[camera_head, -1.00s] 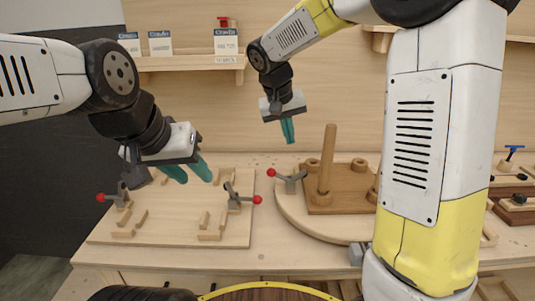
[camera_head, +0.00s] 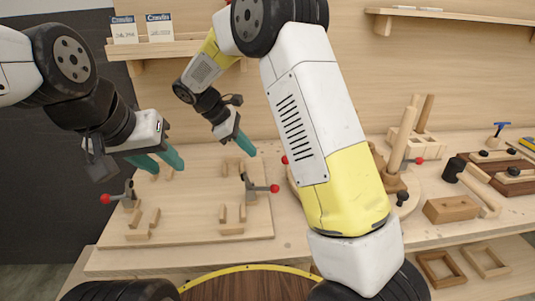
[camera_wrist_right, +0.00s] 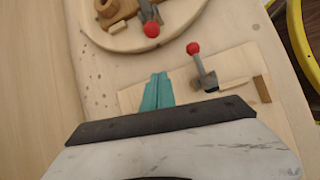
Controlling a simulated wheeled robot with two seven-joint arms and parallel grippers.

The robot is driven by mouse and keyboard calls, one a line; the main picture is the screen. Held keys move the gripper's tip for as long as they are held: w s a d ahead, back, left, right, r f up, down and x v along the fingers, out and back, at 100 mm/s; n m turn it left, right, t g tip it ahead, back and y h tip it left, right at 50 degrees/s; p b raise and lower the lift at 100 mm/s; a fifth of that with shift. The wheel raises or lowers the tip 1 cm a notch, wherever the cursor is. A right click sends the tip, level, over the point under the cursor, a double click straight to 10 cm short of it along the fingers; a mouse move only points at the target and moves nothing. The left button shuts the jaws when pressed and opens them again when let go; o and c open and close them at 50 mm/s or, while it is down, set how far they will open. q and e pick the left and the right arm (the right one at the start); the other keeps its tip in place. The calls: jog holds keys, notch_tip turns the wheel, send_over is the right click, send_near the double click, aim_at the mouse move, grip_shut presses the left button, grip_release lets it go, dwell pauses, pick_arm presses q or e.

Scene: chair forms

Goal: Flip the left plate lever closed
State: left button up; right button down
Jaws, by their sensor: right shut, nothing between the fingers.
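The wooden plate (camera_head: 185,228) lies on the bench at left. On its left edge is a grey toggle lever with a red knob (camera_head: 106,199) pointing left. On its right side another grey lever (camera_head: 249,186) has a red knob (camera_head: 275,188) pointing right. My left gripper (camera_head: 165,160) is open and empty above the plate's back left. My right gripper (camera_head: 246,146) is shut and empty, above the plate's back right, apart from the right lever. In the right wrist view its fingertips (camera_wrist_right: 158,84) are left of a lever with a red knob (camera_wrist_right: 193,48).
Wooden blocks (camera_head: 148,222) stand on the plate. A round board (camera_head: 408,200) with a peg stands right of it, partly hidden by my right arm. A mallet (camera_head: 470,182) lies at right. A shelf (camera_head: 185,45) with cards is behind.

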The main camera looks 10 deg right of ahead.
jog(key=x, duration=0.9)
jog(key=shift+d+f, duration=0.25)
jog(key=shift+f, duration=0.05)
jog(key=d+r, duration=0.2)
jog(key=r, duration=0.1)
jog(key=shift+s+d, duration=0.25)
jog(key=shift+s, duration=0.15)
jog(key=shift+r, duration=0.1)
jog(key=d+r+y, duration=0.1)
jog(key=y, duration=0.1)
jog(key=d+r+y, duration=0.1)
jog(key=r+y, duration=0.1)
jog(key=d+r+y, duration=0.1)
jog(key=y, duration=0.1)
jog(key=shift+r, duration=0.15)
jog(key=shift+d+r, duration=0.6)
jog(key=shift+d, duration=0.4)
